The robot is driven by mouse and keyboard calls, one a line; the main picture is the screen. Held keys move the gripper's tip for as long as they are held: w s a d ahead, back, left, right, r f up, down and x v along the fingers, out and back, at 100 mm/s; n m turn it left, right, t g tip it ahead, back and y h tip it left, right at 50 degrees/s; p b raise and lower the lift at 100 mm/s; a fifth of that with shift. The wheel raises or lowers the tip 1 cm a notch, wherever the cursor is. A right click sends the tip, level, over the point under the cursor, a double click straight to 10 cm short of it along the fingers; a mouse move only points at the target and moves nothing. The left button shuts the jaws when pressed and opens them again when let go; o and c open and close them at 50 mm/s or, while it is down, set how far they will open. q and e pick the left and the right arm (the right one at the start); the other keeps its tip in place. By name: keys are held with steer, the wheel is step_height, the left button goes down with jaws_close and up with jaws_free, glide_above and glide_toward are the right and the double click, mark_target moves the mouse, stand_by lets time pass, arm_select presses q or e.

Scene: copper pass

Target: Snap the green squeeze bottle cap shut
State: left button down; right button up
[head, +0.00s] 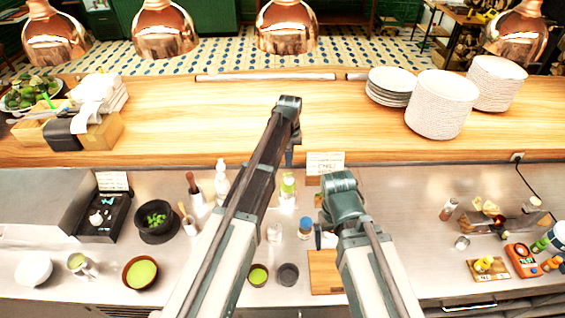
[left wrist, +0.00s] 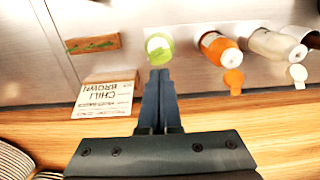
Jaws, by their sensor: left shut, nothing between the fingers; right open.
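My left gripper (head: 289,158) is shut and empty, pointing down over the bottle. In the left wrist view its fingertips (left wrist: 159,72) are right at the bottle's near edge; contact is unclear. My right gripper (head: 320,238) is open, low near the cutting board, and mostly hidden by its own arm.
An orange bottle (left wrist: 220,46) and pale bottles (left wrist: 270,43) stand beside the green one, with flip caps hanging open. A sign (left wrist: 107,97) stands close by. A wooden ledge (head: 215,145) runs behind. A cutting board (head: 325,270) lies in front.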

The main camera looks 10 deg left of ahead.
arm_select(q)
steer(key=shift+f+b, duration=2)
steer(key=shift+b, duration=0.05)
arm_select(e)
steer(key=shift+f, duration=2)
arm_select(q)
steer(key=shift+r, duration=0.2)
arm_select(e)
steer(key=shift+r, duration=0.2)
arm_select(q)
step_height(320, 180, up, 6)
steer(key=p, duration=0.6)
steer(key=shift+f, duration=0.1)
arm_select(e)
step_height(320, 180, up, 6)
steer(key=shift+f, duration=0.15)
arm_select(q)
steer(key=shift+f, duration=0.1)
arm_select(e)
steer(key=shift+s, duration=0.1)
